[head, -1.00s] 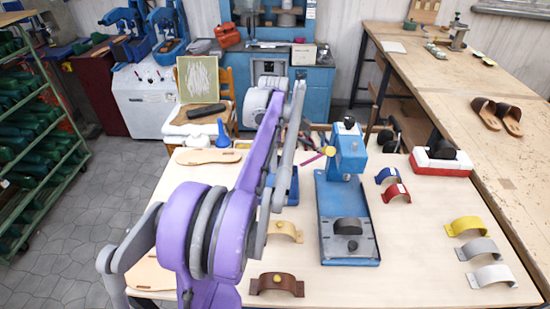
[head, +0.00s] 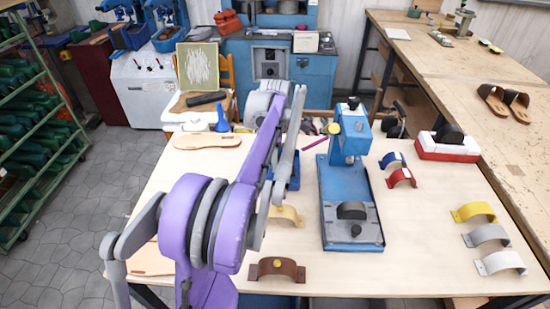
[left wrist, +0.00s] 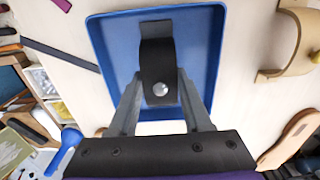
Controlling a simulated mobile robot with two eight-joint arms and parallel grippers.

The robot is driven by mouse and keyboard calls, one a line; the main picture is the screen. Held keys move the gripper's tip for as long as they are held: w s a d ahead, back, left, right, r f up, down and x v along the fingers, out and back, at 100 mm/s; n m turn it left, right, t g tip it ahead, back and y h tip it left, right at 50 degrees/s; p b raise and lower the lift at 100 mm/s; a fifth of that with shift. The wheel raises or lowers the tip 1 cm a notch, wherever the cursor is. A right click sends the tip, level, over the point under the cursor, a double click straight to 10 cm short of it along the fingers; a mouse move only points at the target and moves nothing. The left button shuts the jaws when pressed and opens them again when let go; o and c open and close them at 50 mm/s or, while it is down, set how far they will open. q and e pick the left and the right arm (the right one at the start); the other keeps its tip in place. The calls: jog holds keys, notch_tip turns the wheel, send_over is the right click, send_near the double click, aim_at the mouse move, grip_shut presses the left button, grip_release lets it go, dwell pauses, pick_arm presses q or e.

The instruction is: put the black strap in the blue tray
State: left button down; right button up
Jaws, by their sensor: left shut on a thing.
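The black strap (left wrist: 158,64) is curved, with a round silvery stud, and sits between the fingers of my left gripper (left wrist: 161,88) in the left wrist view. That gripper is shut on it. The strap is over the inside of the blue tray (left wrist: 205,25); I cannot tell whether it touches the tray floor. In the head view my purple and grey left arm covers most of the tray, and only a blue part of it (head: 294,178) shows to the arm's right. The gripper and strap are hidden there. My right gripper is in no view.
A blue press (head: 350,190) stands right of the tray. A tan strap (head: 288,215) and a brown strap (head: 278,268) lie in front. Red (head: 402,177), yellow (head: 474,211), grey (head: 487,235) and white straps (head: 500,262) lie to the right.

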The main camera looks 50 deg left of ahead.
pick_arm(q)
jog(key=shift+f, duration=0.3)
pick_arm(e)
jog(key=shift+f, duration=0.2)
pick_arm(q)
grip_release()
dwell(0.5)
jog(key=shift+r, duration=0.15)
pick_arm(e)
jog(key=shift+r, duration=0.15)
pick_arm(q)
jog(key=shift+r+p, duration=1.95)
jog(key=shift+r, duration=1.45)
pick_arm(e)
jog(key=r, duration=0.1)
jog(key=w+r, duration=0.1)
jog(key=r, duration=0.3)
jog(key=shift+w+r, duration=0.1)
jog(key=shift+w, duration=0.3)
pick_arm(q)
jog(key=shift+f, duration=0.1)
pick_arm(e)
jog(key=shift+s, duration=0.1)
